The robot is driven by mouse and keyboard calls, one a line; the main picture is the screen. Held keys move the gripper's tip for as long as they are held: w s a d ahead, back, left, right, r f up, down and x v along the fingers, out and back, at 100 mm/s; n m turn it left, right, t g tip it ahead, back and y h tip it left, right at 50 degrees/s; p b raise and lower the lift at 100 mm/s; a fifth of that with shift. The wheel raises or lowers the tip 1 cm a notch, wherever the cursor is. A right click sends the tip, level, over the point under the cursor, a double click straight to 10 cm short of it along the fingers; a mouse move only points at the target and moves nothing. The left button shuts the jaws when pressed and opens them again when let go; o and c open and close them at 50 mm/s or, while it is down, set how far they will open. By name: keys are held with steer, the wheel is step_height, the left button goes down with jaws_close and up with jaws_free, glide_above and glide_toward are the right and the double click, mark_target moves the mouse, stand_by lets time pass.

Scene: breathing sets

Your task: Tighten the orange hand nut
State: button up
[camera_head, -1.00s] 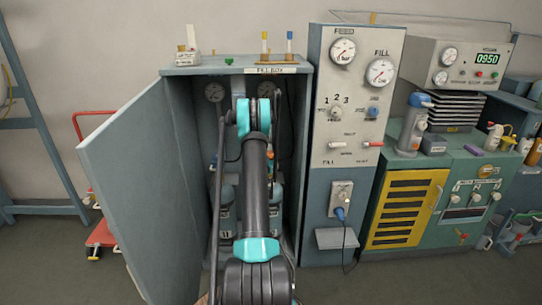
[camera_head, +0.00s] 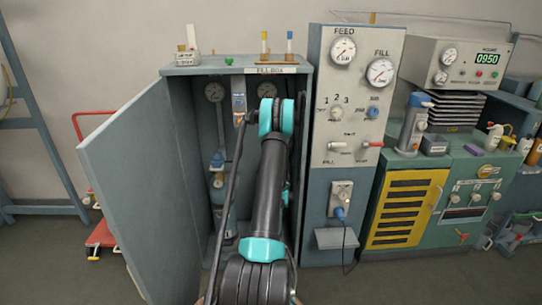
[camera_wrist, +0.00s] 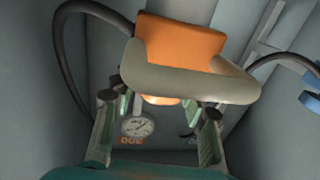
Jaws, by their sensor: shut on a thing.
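The orange hand nut (camera_wrist: 180,42) fills the upper middle of the wrist view, with a beige curved piece (camera_wrist: 190,76) across its lower part. A small orange part shows below the beige piece. My gripper (camera_wrist: 160,106) has a finger on each side of this assembly and is shut on it; the exact contact is partly hidden behind the beige piece. In the head view my arm hides the gripper and the nut inside the open grey cabinet (camera_head: 175,70).
A gauge (camera_wrist: 138,127) and dark hoses show behind my fingers. The cabinet door (camera_head: 140,185) stands open at left. A blue-topped cylinder (camera_head: 217,190) stands inside, left of my arm. A fill panel (camera_head: 350,110) adjoins the cabinet at right.

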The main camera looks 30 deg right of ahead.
steer(key=shift+n+t+y, duration=0.8)
steer(key=shift+n+y, duration=1)
steer(key=shift+y, duration=1.3)
steer(key=o, duration=1.2)
steer(key=shift+s+a, duration=0.15)
steer(key=shift+s, duration=1.7)
steer(key=shift+s+a, duration=0.15)
steer(key=shift+s, duration=1.7)
steer(key=shift+r, duration=0.1)
